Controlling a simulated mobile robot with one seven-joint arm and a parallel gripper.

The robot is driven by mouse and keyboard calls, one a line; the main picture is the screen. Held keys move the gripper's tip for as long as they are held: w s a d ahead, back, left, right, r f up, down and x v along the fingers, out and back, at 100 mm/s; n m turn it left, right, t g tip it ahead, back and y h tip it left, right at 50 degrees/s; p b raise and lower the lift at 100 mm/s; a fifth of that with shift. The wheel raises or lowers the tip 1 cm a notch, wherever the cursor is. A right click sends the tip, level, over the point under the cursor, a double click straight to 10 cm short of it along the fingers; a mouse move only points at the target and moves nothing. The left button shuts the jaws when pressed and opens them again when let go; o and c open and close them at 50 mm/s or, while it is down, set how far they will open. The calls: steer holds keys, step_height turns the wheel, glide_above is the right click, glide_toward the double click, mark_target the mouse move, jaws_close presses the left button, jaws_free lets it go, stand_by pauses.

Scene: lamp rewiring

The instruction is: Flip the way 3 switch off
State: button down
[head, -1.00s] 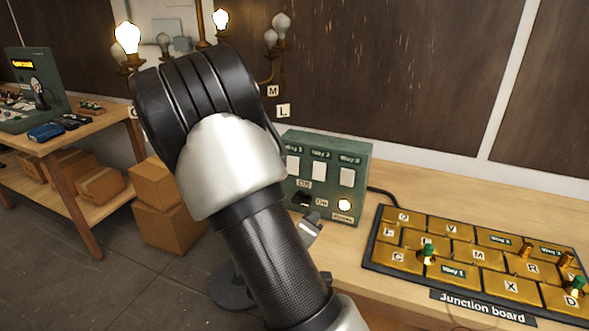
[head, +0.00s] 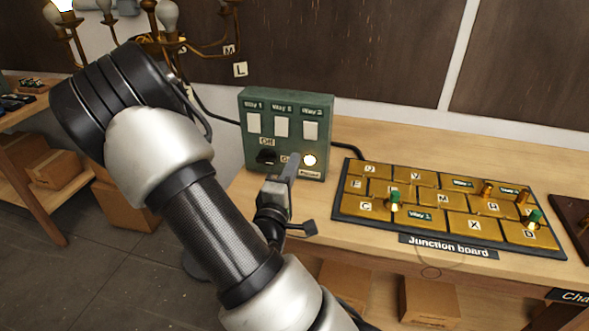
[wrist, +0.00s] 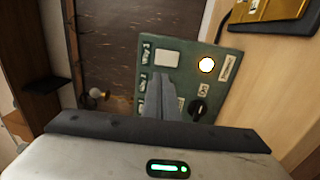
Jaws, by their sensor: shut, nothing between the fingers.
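The green switch box (head: 286,100) stands on the table with three white switches in a row, labelled Way 1, Way 2 and Way 3. The way 3 switch (head: 310,131) is the rightmost and shows uncovered in the head view; it is also in the wrist view (wrist: 167,57). Its tilt is too small to tell. My gripper (head: 292,160) is shut and empty, in front of the box's lower part, left of the glowing round light (head: 309,160). In the wrist view the fingers (wrist: 163,78) overlap the way 2 area; whether they touch is unclear.
A black knob (head: 266,157) sits at the box's lower left. The junction board (head: 450,232) with pegs lies to the right on the table. A brass lamp (head: 165,45) with bulbs stands behind my arm; one visible bulb (head: 65,5) glows.

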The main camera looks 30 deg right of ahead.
steer(key=b, duration=0.2)
steer(key=p, duration=0.2)
glide_toward(309, 126)
steer(key=x, duration=0.6)
steer(key=shift+w+d+f, duration=0.1)
steer(key=shift+w+d, duration=0.05)
steer(key=shift+w, duration=0.1)
steer(key=shift+w+d, duration=0.1)
steer(key=shift+d, duration=0.05)
